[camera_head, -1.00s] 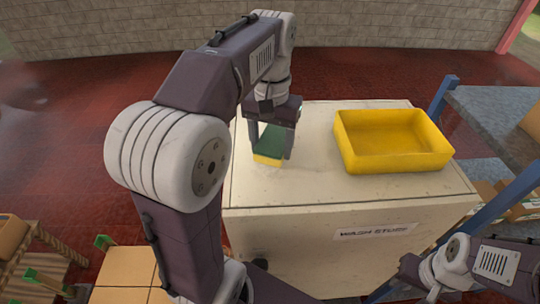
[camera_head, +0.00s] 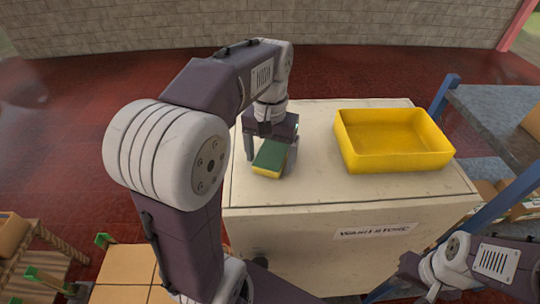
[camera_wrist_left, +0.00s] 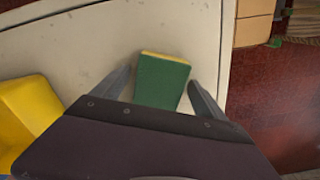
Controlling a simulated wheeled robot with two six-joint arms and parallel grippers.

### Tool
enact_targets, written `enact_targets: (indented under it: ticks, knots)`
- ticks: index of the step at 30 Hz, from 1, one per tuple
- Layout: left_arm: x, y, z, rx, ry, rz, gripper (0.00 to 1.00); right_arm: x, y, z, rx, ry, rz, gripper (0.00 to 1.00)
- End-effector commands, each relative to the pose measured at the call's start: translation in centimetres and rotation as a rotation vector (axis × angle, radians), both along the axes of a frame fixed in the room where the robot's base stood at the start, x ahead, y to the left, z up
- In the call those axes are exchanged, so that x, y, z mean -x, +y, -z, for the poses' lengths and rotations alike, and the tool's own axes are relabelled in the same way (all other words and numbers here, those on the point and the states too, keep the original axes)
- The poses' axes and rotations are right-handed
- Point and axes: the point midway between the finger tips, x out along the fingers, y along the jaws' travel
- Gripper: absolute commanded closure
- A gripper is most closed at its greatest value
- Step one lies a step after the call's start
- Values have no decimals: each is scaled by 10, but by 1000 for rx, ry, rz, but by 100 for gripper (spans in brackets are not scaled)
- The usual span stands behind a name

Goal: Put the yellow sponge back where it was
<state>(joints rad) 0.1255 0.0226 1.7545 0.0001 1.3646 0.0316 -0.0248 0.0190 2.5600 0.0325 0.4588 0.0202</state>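The sponge (camera_head: 270,156), green on top and yellow below, lies on the cream top of the wash station cabinet (camera_head: 318,150). It also shows in the left wrist view (camera_wrist_left: 162,80), with its yellow edge at the far end. My left gripper (camera_head: 270,160) is over it from behind, fingers pointing down. In the left wrist view the gripper (camera_wrist_left: 160,82) has its fingers apart on either side of the sponge, with a gap on each side. Part of my right arm shows at lower right; its fingers do not show.
A yellow tub (camera_head: 392,160) stands on the cabinet to the right of the sponge, with bare top between them. A blue-posted shelf (camera_head: 500,118) stands at the right.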

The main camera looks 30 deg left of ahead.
Motion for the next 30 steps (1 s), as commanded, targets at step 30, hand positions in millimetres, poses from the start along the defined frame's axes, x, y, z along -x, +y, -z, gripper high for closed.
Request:
enact_targets:
  ticks: [30]
  knots:
    - [0,0,-123,0,0,0,17,0,0,-16,0,0,0,66]
